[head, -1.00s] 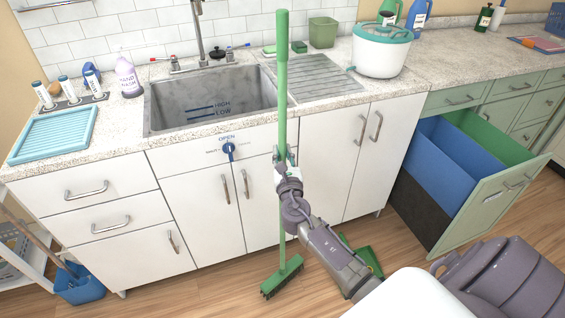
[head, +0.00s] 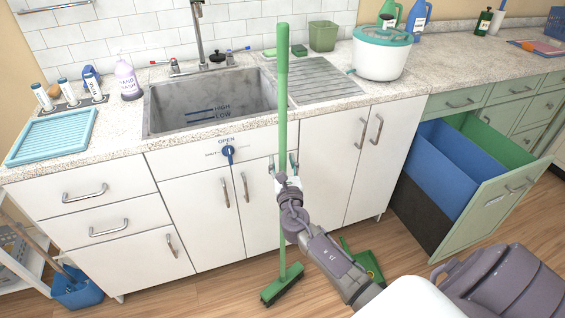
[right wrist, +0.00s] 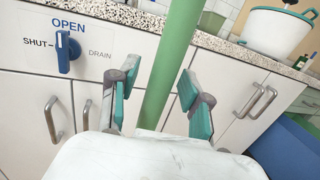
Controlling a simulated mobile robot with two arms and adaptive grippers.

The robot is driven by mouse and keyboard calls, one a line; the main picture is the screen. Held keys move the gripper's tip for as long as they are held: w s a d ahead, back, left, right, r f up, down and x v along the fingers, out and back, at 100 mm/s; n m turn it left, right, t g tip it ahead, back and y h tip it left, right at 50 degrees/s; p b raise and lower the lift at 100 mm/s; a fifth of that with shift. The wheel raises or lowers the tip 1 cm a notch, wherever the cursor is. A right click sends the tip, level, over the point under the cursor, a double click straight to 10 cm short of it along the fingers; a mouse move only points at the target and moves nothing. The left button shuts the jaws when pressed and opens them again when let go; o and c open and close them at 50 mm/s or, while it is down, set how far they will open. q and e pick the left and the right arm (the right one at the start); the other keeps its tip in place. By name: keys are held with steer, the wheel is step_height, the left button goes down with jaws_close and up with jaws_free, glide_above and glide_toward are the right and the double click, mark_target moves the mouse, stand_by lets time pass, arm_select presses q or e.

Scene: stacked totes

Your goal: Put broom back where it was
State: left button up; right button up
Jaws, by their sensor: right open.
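The green broom (head: 282,90) stands close to upright in front of the white sink cabinet, its brush head (head: 282,285) at the wooden floor. My right gripper (head: 283,163) is open, with one finger on each side of the broom's handle. In the right wrist view the handle (right wrist: 172,60) passes between the spread fingertips of my right gripper (right wrist: 158,83), with a gap on both sides. My left gripper is not in view.
A green dustpan (head: 372,264) lies on the floor, partly hidden by my right arm. A pulled-out bin drawer (head: 478,208) juts out at the right. The sink (head: 212,100) and counter are behind the broom. A blue bucket (head: 78,290) stands at the lower left.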

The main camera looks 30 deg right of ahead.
steer(key=r+v, duration=0.1)
steer(key=v, duration=1.1)
steer(key=s+a+f+m+g+y, duration=0.1)
steer(key=s+f+m+g+y, duration=0.2)
steer(key=f, duration=0.8)
steer(key=s+a+f+m+g, duration=0.1)
steer(key=s+f+m+g, duration=0.3)
steer(key=f, duration=0.7)
steer(key=s+a+f+m+g+y, duration=0.15)
steer(key=s+f+m, duration=0.25)
steer(key=f, duration=0.7)
steer(key=s+a+f+m+g+y, duration=0.1)
steer(key=s+a+f+m+g, duration=0.1)
steer(key=s+f+m, duration=0.4)
steer(key=s+a+f+m+g+y, duration=0.1)
steer(key=s+f+m+g, duration=0.2)
steer(key=s, duration=1.1)
steer(key=s+a+f+m+g+y, duration=0.1)
steer(key=s+a+f+m+g, duration=0.1)
steer(key=s+f+m, duration=0.6)
steer(key=s+f, duration=0.1)
steer(key=s, duration=0.2)
steer(key=shift+a+f+m+g+b, duration=0.3)
steer(key=shift+a+g+b, duration=0.05)
steer(key=shift+b, duration=0.05)
steer(key=shift+y, duration=0.25)
step_height(320, 180, up, 2)
steer(key=shift+r+p, duration=0.2)
steer(key=shift+p, duration=1.05)
